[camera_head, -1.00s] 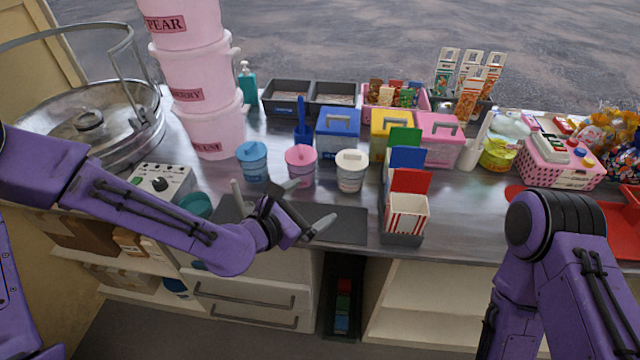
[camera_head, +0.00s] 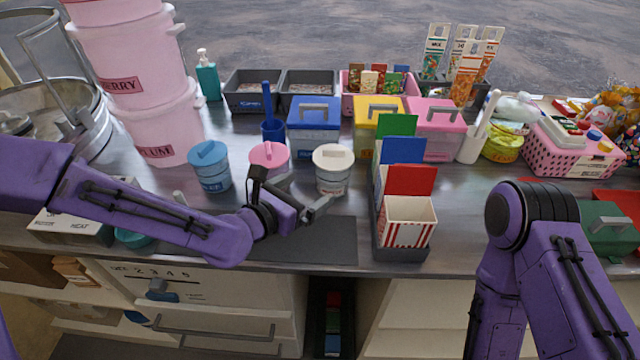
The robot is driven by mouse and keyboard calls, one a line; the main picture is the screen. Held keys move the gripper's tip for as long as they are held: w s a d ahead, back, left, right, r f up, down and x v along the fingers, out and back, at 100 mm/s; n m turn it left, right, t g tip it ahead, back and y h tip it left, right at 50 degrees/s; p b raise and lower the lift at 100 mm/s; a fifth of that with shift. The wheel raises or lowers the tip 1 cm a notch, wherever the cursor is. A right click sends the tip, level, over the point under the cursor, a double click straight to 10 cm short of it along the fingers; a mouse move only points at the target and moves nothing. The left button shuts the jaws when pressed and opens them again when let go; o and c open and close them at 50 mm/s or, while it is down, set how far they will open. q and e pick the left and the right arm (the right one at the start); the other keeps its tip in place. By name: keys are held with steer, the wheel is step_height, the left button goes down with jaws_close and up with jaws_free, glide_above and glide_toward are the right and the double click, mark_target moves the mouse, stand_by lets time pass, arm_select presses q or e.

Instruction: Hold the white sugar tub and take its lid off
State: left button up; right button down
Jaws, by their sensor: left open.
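The white sugar tub (camera_head: 333,184) stands upright on the metal counter, with its white lid (camera_head: 333,156) on top. To its left stand a pink-lidded tub (camera_head: 269,154) and a blue-lidded tub (camera_head: 210,168). My left gripper (camera_head: 309,191) is open and empty, in front and to the left of the white tub, its fingers pointing toward it. It partly covers the pink-lidded tub. I cannot tell whether a fingertip touches the white tub. Only upper links of my right arm show at the lower right; its gripper is out of frame.
A rack of striped boxes with coloured cards (camera_head: 403,250) stands right of the white tub. Blue (camera_head: 313,138), yellow and pink cases stand behind. A dark mat (camera_head: 325,243) lies bare in front. Stacked pink buckets (camera_head: 160,130) stand at the left.

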mark_target(322, 181)
arm_select(q)
steer(key=b+x, duration=0.1)
steer(key=x, duration=0.8)
steer(key=shift+w+f+b, duration=0.1)
steer(key=shift+b, duration=0.2)
steer(key=shift+c, duration=0.3)
steer(key=c, duration=0.5)
steer(key=shift+r+p, duration=0.55)
steer(key=shift+r, duration=0.15)
